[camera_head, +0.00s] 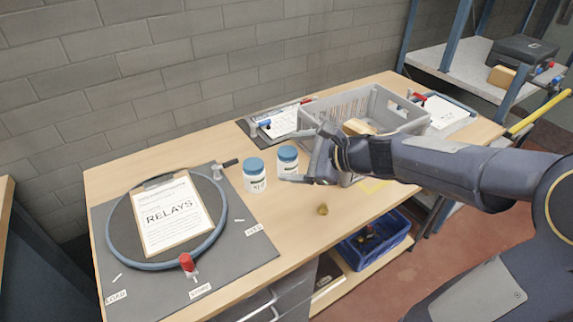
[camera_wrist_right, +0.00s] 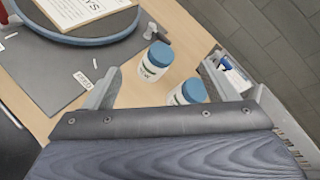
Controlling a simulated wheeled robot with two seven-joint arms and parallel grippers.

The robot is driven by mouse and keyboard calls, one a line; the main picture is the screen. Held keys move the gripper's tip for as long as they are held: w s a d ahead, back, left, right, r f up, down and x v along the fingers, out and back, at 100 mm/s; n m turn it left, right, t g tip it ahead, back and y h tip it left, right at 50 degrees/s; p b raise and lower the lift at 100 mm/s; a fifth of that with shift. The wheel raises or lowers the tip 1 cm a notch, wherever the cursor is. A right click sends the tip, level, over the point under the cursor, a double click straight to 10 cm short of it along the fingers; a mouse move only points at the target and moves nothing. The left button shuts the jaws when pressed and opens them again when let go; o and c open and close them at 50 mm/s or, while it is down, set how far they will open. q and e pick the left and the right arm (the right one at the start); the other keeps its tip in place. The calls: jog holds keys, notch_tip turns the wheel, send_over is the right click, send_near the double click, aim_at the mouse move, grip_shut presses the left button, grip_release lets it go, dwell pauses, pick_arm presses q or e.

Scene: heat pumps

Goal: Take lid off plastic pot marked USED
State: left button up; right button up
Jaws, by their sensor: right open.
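Two white plastic pots with blue lids stand upright on the wooden table. The left pot (camera_head: 255,178) has dark lettering too small to read surely; the right pot (camera_head: 288,161) is partly behind my gripper, its label hidden. I cannot tell which is marked USED. Both lids are on: the left lid (camera_head: 253,166) and the right lid (camera_head: 287,153). In the right wrist view the left pot (camera_wrist_right: 155,62) and right pot (camera_wrist_right: 187,93) lie beyond the fingers. My right gripper (camera_head: 306,160) is open and empty, close beside the right pot; contact is unclear. My left gripper is out of view.
A grey crate (camera_head: 408,125) stands behind my right gripper. A dark mat (camera_head: 245,240) with a round blue-rimmed board and RELAYS clipboard (camera_head: 172,215) lies left. A small brass piece (camera_head: 322,209) lies near the front edge. A clipboard (camera_head: 283,122) lies behind the pots.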

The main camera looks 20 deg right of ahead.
jog(key=w+d+f+m+t+h, duration=0.2)
jog(key=w+d+f+m, duration=0.1)
jog(key=w+d+m, duration=0.45)
jog(key=m+b, duration=0.2)
jog(key=b, duration=0.1)
send_near(294, 161)
jog(key=shift+n, duration=0.25)
jog(key=x, duration=0.5)
jog(key=shift+w+a+f, duration=0.1)
jog(key=shift+f, duration=0.25)
jog(key=shift+w+a, duration=0.2)
jog(key=shift+w, duration=0.35)
jog(key=x, duration=0.6)
jog(key=shift+w+f, duration=0.1)
jog(key=c, duration=1.1)
jog(key=shift+c, duration=0.2)
